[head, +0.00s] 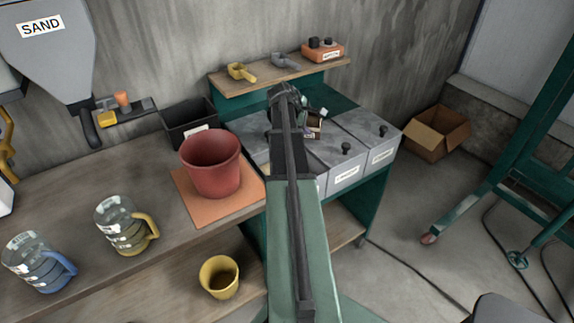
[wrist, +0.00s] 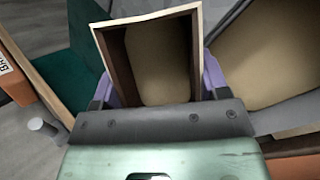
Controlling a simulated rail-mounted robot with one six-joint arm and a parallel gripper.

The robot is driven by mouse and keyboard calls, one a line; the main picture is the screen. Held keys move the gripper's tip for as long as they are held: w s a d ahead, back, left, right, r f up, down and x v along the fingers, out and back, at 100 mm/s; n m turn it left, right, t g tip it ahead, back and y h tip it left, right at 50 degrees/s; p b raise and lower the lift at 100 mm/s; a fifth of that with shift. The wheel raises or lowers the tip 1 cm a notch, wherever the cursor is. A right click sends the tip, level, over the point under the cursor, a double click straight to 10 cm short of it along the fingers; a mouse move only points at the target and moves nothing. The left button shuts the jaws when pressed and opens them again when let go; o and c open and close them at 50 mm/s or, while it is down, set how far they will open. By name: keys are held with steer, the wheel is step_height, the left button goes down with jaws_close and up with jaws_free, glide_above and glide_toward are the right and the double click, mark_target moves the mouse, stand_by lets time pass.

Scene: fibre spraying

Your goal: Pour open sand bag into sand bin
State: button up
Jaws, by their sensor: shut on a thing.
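My gripper (head: 290,118) is at the end of my outstretched arm, above the row of grey bins. In the wrist view its purple fingers (wrist: 155,92) are shut on the two sides of the open sand bag (wrist: 115,50). The bag has a pale rim and brown inner walls, with tan sand inside. A small part of the bag (head: 314,130) shows beside my gripper in the head view. An open grey bin (wrist: 228,38) with tan sand in it lies just right of the bag in the wrist view; my arm partly hides the bins in the head view. The bag's tilt is unclear.
Two lidded bins (head: 346,168) with black knobs stand right of my arm. A shelf (head: 262,80) with scoops and an orange box (head: 322,52) is behind. A red bucket (head: 211,165) and a black bin (head: 190,124) stand left.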

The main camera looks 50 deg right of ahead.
mark_target(310, 136)
steer(key=shift+s+a+f+t+h+b, duration=0.3)
steer(key=shift+a+h+b, duration=0.25)
steer(key=shift+b, duration=0.25)
steer(key=shift+a+r+m+h+b, duration=0.25)
steer(key=shift+h+b, duration=0.2)
steer(key=shift+h, duration=0.3)
steer(key=shift+s+a+f+m+t+h+b, duration=0.1)
steer(key=shift+f+m+t+h+b, duration=0.15)
steer(key=shift+f+h+b, duration=0.85)
steer(key=shift+a+r+m+t+h+b, duration=0.1)
steer(key=shift+m+t+h+b, duration=0.25)
steer(key=shift+b, duration=1.6)
steer(key=shift+s+a+f+m+t+h+b, duration=0.15)
steer(key=shift+f+h+b, duration=0.55)
steer(key=shift+b, duration=0.8)
steer(key=shift+s+a+f+m+h+b, duration=0.15)
steer(key=shift+a+f+h+b, duration=0.35)
steer(key=shift+b, duration=0.75)
steer(key=shift+s+a+f+m+h+b, duration=0.15)
steer(key=shift+a+f+h+b, duration=0.35)
steer(key=shift+b, duration=0.75)
steer(key=shift+d, duration=0.15)
steer(key=shift+s+r+m+h+b, duration=0.15)
steer(key=shift+m+h+b, duration=0.15)
steer(key=shift+h+b, duration=0.55)
steer(key=shift+a+r, duration=0.25)
steer(key=shift+r, duration=0.05)
